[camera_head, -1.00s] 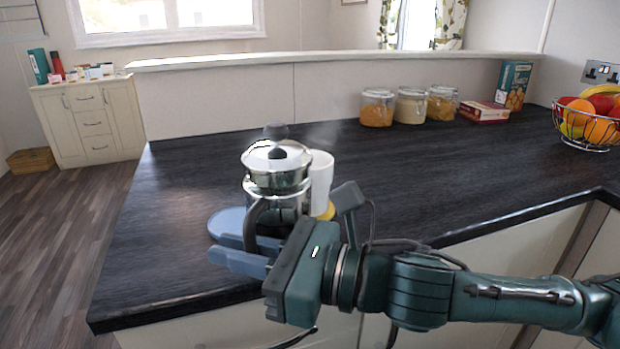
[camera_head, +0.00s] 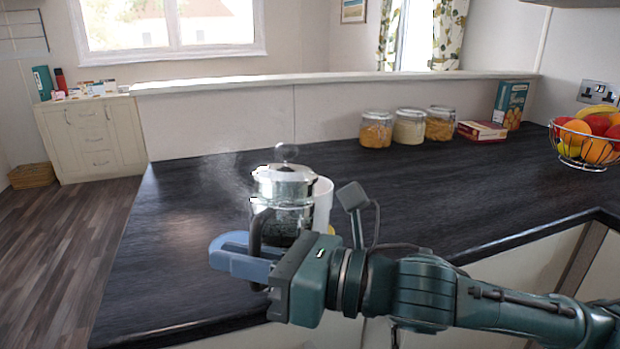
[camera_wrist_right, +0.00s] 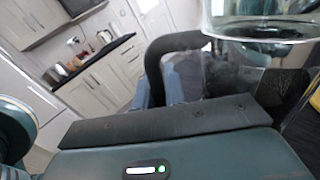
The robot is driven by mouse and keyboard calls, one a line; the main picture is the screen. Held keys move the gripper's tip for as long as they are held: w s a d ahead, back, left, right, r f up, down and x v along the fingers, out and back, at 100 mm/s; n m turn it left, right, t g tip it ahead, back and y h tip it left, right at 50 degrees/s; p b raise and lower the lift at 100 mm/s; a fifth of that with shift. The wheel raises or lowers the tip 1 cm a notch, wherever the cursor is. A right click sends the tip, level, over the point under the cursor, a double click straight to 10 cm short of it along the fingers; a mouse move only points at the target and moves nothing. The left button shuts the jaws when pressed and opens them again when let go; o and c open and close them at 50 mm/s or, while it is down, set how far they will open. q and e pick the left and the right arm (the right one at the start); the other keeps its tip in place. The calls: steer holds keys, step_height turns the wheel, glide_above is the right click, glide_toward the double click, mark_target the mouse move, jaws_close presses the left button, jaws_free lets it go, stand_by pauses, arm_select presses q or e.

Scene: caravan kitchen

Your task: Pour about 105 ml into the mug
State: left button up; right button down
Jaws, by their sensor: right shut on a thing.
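A glass coffee press (camera_head: 286,216) with a metal lid and clear knob is in the middle of the head view, dark liquid low inside. My right gripper (camera_head: 240,256) is shut on its black handle (camera_head: 257,232); the handle also shows in the right wrist view (camera_wrist_right: 160,62), beside the press's glass (camera_wrist_right: 245,75). The press looks near upright; whether its base clears the counter is hidden. A white mug (camera_head: 325,203) is partly hidden right behind the press; its inside is not visible. My left gripper is not in view.
The dark counter (camera_head: 190,215) is clear at left and behind the press. Several jars (camera_head: 409,128), a red box (camera_head: 482,131) and a teal box (camera_head: 508,105) stand at the back right. A wire fruit basket (camera_head: 590,153) is at far right.

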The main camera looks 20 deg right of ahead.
mark_target(255, 185)
steer(key=w+r+m+p, duration=0.1)
steer(key=d+r+m+p, duration=0.1)
steer(key=m, duration=0.1)
steer(key=w+r+m+p, duration=0.1)
steer(key=shift+w+d+r, duration=0.35)
steer(key=shift+d, duration=0.05)
steer(key=r+m+p, duration=0.1)
steer(key=r+p, duration=0.1)
steer(key=shift+w+d+r+m+p, duration=0.2)
steer(key=shift+w+m+p, duration=0.1)
steer(key=shift+m, duration=0.1)
steer(key=shift+r+p, duration=0.15)
steer(key=shift+p, duration=0.2)
steer(key=shift+w+d+m, duration=0.1)
steer(key=shift+w+m, duration=0.05)
steer(key=shift+m, duration=0.25)
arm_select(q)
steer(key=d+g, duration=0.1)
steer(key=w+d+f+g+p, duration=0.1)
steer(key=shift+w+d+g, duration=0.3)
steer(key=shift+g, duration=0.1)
arm_select(e)
steer(key=shift+w+d+m, duration=0.1)
steer(key=shift+w+m, duration=0.05)
steer(key=shift+m, duration=0.25)
